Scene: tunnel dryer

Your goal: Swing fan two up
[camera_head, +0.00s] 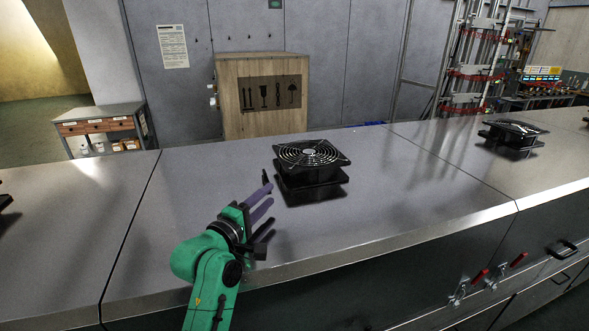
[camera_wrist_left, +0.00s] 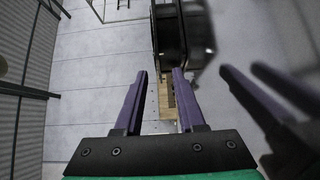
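A black square fan (camera_head: 310,155) with a round wire guard facing up sits in the middle of the metal top (camera_head: 400,190). It lies nearly flat, and its dark reflection shows below it. My left gripper (camera_head: 269,195) is at the near left of this fan, low over the top and apart from it. Its purple fingers are parted with nothing between them. In the left wrist view, the dark fan body (camera_wrist_left: 182,30) is ahead of the fingers (camera_wrist_left: 159,72), mostly beyond the right one. No number shows on the fan. My right gripper is not in view.
Another black fan (camera_head: 512,133) sits on the top at the right, and a dark part (camera_head: 5,201) shows at the left edge. Red-handled latches (camera_head: 480,276) are on the front panel. A wooden crate (camera_head: 262,97) stands behind.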

